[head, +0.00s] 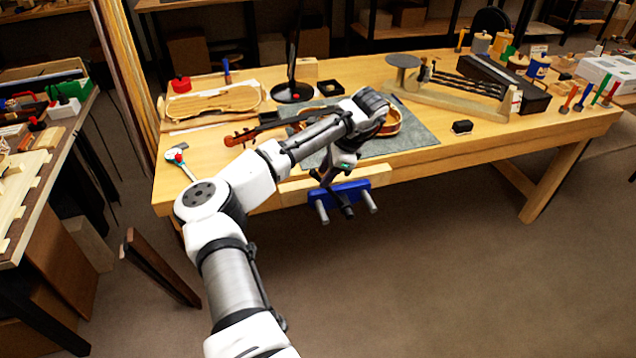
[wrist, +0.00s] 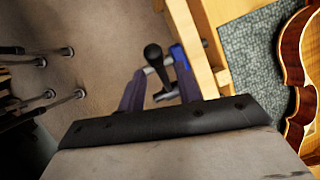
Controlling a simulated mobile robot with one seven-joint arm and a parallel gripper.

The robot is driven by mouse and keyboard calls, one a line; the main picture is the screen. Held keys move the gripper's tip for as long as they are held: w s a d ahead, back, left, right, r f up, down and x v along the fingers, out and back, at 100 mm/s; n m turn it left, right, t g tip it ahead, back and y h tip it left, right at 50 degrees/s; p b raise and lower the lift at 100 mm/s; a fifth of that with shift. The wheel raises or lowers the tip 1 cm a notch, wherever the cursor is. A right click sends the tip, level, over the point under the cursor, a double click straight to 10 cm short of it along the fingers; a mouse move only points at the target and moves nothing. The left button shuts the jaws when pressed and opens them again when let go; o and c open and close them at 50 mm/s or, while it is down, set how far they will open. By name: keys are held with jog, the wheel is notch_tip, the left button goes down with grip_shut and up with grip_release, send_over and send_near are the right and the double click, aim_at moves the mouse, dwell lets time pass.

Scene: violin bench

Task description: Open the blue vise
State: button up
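The blue vise (head: 352,189) is mounted on the front edge of the workbench, with two grey rods and a black screw end (head: 347,211) pointing outward. In the wrist view its blue jaw (wrist: 178,54) lies beside the wooden bench edge, and the black handle (wrist: 153,53) shows in front of it. My gripper (head: 330,177) is just above the vise in the head view. In the wrist view my gripper (wrist: 158,80) has its two fingers spread, with the handle seen between them. I cannot tell whether a finger touches it. The jaw gap is hard to make out.
A violin (wrist: 304,75) lies on a grey mat (head: 415,138) behind the vise, close to my arm. The workbench (head: 452,150) also bears a lamp (head: 292,92), a violin plate (head: 215,102) and a small black box (head: 462,127). The floor in front is clear.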

aim_at(332, 192)
jog(key=shift+p+x, duration=0.4)
jog(key=shift+x, duration=2.25)
grip_shut()
